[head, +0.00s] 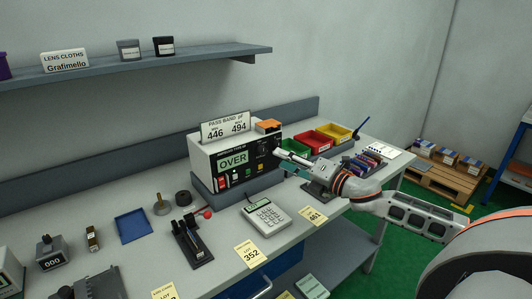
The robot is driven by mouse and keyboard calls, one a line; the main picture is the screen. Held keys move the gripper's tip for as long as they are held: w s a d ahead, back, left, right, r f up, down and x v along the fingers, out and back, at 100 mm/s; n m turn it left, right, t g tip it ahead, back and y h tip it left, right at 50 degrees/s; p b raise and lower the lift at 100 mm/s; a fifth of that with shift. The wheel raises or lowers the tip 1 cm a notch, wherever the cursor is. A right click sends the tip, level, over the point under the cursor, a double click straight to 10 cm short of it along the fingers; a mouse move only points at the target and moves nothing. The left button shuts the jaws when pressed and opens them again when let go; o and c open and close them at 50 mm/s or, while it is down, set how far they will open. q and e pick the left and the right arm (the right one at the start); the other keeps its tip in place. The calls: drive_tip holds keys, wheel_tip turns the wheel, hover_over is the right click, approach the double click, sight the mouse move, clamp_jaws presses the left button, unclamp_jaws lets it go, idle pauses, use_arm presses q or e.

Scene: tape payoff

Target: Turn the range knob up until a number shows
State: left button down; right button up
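The meter (203,163) is a white box on a grey base on the bench. Its green display (233,162) reads OVER, with no number. Red, white and black controls sit on its dark front panel. My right gripper (279,155) reaches in from the right, its tips at the right end of that panel. The tips seem close to or touching the panel; contact is unclear. Whether the fingers are open or shut is too small to tell. My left gripper cannot be made out.
A pass band sign (225,127) reading 446 and 494 and an orange block (268,126) top the meter. A calculator (266,214) lies in front. Green, red and yellow bins (314,141) stand behind my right gripper. A blue tray (132,225) lies left.

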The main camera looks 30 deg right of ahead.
sight(264, 152)
drive_tip(key=x, duration=0.3)
drive_tip(key=shift+w+a+r+p, duration=0.1)
drive_tip(key=shift+w+p, duration=0.2)
drive_tip(key=shift+x, duration=0.85)
drive_tip(key=shift+p+x, duration=0.3)
drive_tip(key=shift+x, duration=0.45)
clamp_jaws()
